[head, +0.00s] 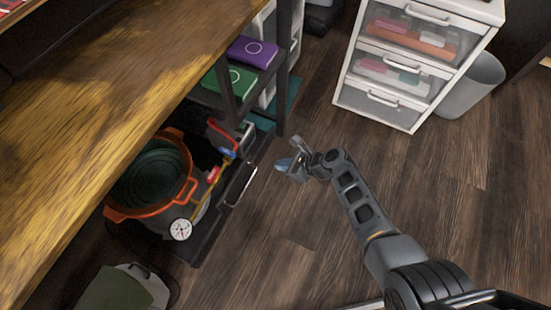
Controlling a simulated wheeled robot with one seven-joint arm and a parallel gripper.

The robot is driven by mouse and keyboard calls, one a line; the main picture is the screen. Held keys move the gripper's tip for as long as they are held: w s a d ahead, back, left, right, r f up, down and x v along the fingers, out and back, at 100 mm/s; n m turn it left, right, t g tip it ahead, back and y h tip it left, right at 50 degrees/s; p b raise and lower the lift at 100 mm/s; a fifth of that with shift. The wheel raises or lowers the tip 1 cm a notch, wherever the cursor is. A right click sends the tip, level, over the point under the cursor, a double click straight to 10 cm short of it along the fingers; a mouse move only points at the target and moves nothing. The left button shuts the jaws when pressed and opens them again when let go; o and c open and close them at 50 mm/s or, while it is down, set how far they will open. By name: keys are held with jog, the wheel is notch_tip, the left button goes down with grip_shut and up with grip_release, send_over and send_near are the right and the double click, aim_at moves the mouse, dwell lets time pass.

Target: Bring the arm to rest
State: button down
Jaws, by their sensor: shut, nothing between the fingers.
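My arm (357,198) reaches in from the lower right of the head view, bent at the elbow and stretched over the floor. My gripper (286,166) is at its far end, to the right of the shelf under the workbench. It is shut and appears empty. It looks apart from the shelf and the things on it. Its fingertips are small and partly hidden by the wrist.
A wooden workbench (90,110) fills the left. Below it are an orange pot (118,214), a gauge (181,229), a purple book (252,51) and a green book (232,84). A white drawer unit (412,72) and grey bin (470,88) stand upper right. Wooden floor (440,180) is clear between.

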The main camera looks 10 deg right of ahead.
jog(key=shift+s+d, duration=0.15)
jog(key=shift+d, duration=0.05)
jog(key=s+d+f+n+t+h, duration=0.15)
jog(key=s+d+n, duration=0.25)
jog(key=s, duration=0.4)
jog(key=s+d+n+t+h, duration=0.1)
jog(key=s+d+n+h, duration=0.3)
jog(key=s, duration=0.5)
jog(key=s+d+r+n+t+h, duration=0.1)
jog(key=s+d+r+n, duration=0.15)
jog(key=s+r, duration=0.35)
jog(key=s+d+r+n+t, duration=0.1)
jog(key=s+d+r+n, duration=0.1)
jog(key=s+r+n, duration=0.35)
jog(key=s+r+n+t+h, duration=0.15)
jog(key=s+r+n, duration=0.35)
jog(key=r, duration=0.9)
jog(key=s+r+n+t, duration=0.35)
jog(key=s+r, duration=0.25)
jog(key=r, duration=0.9)
notch_tip(320, 180, up, 21)
jog(key=p, duration=2.2)
jog(key=shift+w+a+r+n, duration=0.2)
jog(key=shift+w+a+n, duration=0.1)
jog(key=shift+w+n, duration=0.05)
